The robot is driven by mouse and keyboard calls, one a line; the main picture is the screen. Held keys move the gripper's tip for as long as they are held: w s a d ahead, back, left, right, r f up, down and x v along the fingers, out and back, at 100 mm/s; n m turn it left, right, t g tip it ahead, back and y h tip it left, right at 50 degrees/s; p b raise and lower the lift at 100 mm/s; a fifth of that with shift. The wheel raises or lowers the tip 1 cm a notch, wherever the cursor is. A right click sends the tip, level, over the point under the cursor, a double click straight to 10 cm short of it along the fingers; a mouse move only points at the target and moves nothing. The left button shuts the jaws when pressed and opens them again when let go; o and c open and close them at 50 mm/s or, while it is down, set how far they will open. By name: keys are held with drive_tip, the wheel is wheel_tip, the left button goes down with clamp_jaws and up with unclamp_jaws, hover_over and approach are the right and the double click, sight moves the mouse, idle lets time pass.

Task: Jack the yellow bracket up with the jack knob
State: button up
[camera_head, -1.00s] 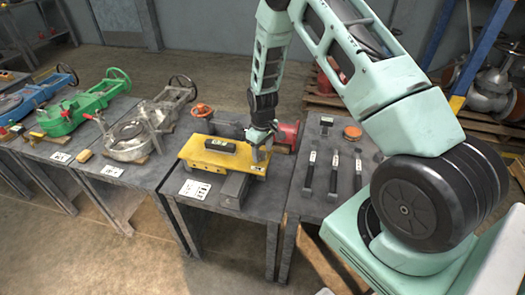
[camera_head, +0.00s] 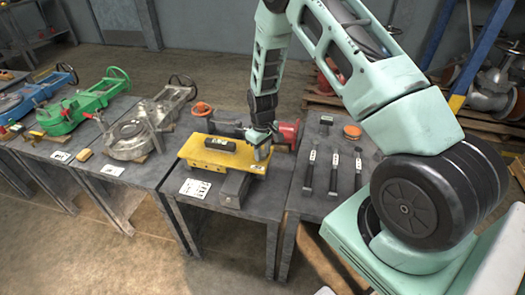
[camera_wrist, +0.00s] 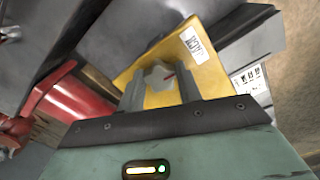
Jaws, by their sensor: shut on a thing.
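The yellow bracket (camera_head: 207,156) lies flat on the middle grey table, with a dark spirit level (camera_head: 219,144) on top. My gripper (camera_head: 262,151) reaches down at the bracket's right end. In the wrist view, my gripper (camera_wrist: 160,88) is over the yellow plate (camera_wrist: 200,77) and its fingers are shut on a small grey metal piece, likely the jack knob (camera_wrist: 158,77). The knob is mostly hidden by the fingers, so its shape is hard to tell. A white label is on the bracket beside the fingers.
A grey block (camera_head: 234,188) sits at the bracket's front. A red valve part (camera_head: 288,133) stands close behind my gripper, and an orange handwheel (camera_head: 201,109) is at the back. Tools (camera_head: 334,172) lie on the right table. A printed card (camera_head: 195,188) lies front left.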

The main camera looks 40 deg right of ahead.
drive_tip(key=m, duration=0.3)
drive_tip(key=shift+a+m, duration=0.1)
drive_tip(key=shift+m, duration=0.3)
drive_tip(key=m, duration=0.3)
drive_tip(key=shift+m, duration=0.3)
drive_tip(key=m, duration=0.6)
drive_tip(key=shift+w+a+m, duration=0.1)
drive_tip(key=shift+m, duration=0.3)
drive_tip(key=o, duration=1)
drive_tip(key=shift+r, duration=0.1)
wheel_tip(320, 180, up, 17)
drive_tip(key=shift+a+r+b, duration=0.1)
drive_tip(key=shift+b, duration=0.3)
